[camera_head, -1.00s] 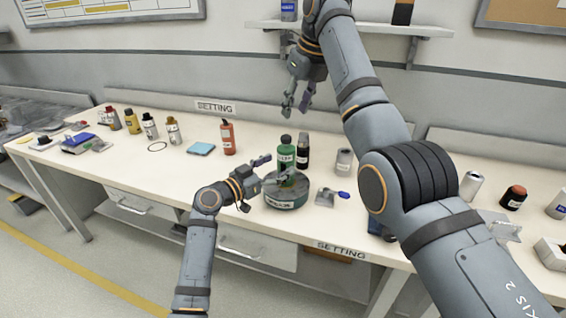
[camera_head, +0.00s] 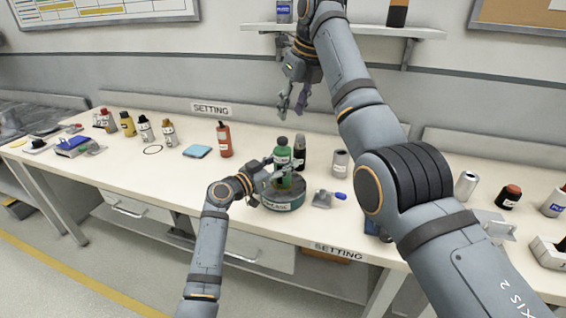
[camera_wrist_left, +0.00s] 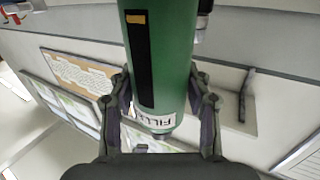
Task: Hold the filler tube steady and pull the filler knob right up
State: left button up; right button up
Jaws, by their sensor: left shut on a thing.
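The green filler tube (camera_head: 283,155) stands upright on a round grey-green base (camera_head: 284,201) on the bench. A dark green knob (camera_head: 281,140) sits at its top, low against the tube. My left gripper (camera_head: 282,172) is shut on the tube below its label. In the left wrist view the tube (camera_wrist_left: 160,60) fills the space between both fingers, with part of a "FILL" label showing. My right gripper (camera_head: 293,104) is open and empty, high above and behind the tube.
A dark bottle (camera_head: 300,152) stands close behind the tube, and a grey can (camera_head: 340,162) to its right. A small grey block with a blue end (camera_head: 323,199) lies right of the base. A red bottle (camera_head: 224,140) and a blue pad (camera_head: 197,151) are to the left.

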jog(key=shift+o, duration=1.5)
jog(key=w+d+f+n+t+y, duration=0.1)
jog(key=w+d+f+t+y, duration=0.1)
jog(key=w+f, duration=0.4)
jog(key=shift+w+f+t+y, duration=0.4)
jog(key=shift+t+y, duration=0.3)
jog(key=shift+y, duration=0.3)
jog(key=n+t+y, duration=0.1)
jog(key=t+y, duration=0.5)
jog(key=y, duration=0.1)
send_near(287, 140)
jog(key=x, duration=1.1)
jog(key=shift+w+a+f, duration=0.15)
jog(key=shift+w+a, duration=0.05)
jog(key=shift+a, duration=0.05)
grip_shut()
